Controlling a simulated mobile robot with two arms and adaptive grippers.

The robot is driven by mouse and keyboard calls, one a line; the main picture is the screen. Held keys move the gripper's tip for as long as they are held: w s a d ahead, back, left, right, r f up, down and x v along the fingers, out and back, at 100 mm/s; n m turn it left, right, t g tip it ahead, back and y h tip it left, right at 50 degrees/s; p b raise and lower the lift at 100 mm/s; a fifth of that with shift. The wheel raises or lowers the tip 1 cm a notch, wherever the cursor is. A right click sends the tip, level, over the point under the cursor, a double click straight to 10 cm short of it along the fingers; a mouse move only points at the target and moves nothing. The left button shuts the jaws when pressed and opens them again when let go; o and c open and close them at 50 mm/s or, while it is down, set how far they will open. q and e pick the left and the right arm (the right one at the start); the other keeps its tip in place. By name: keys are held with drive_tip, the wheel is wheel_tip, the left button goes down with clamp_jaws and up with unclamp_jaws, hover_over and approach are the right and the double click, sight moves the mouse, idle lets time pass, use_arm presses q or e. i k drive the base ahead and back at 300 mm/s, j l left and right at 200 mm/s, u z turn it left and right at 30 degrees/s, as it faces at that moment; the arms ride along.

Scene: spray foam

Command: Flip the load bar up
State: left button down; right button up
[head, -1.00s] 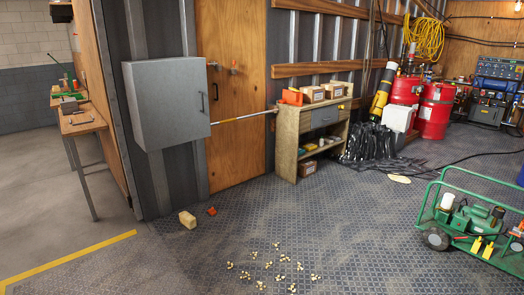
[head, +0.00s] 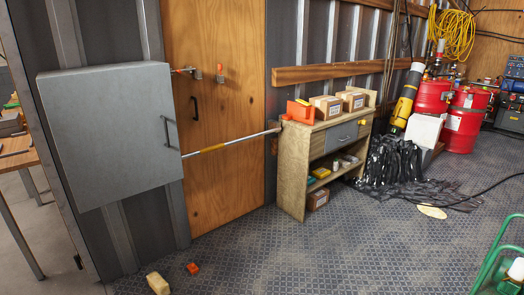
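The load bar (head: 232,143) is a thin grey metal rod with a yellow section. It runs across the wooden door (head: 232,185), sloping slightly up to the right. Its right end is beside the wooden shelf unit, and its left part goes out of sight behind the grey wall cabinet (head: 105,130). The door has a dark handle (head: 195,106) and a metal latch with orange parts (head: 193,72) above the bar. Neither of my grippers shows in the head view.
The wooden shelf unit (head: 298,172), with boxes and an orange bin on top, stands right of the door. A tan block (head: 157,284) and a small orange piece (head: 192,268) lie on the floor. Red drums (head: 462,128) stand far right. The floor before the door looks mostly clear.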

sight(216, 146)
drive_tip(key=i+u, duration=0.1)
drive_tip(key=i, duration=0.45)
drive_tip(key=i+l+u, duration=0.15)
drive_tip(key=i, duration=0.35)
drive_tip(key=i+l+u, duration=0.1)
drive_tip(key=i, duration=0.45)
drive_tip(key=i+z, duration=0.15)
drive_tip(key=i, duration=0.35)
drive_tip(key=i+j+z, duration=0.15)
drive_tip(key=i, duration=0.35)
drive_tip(key=i+j+z, duration=0.15)
drive_tip(key=i, duration=0.35)
drive_tip(key=i+j+z, duration=0.2)
drive_tip(key=i, duration=0.3)
drive_tip(key=j, duration=0.1)
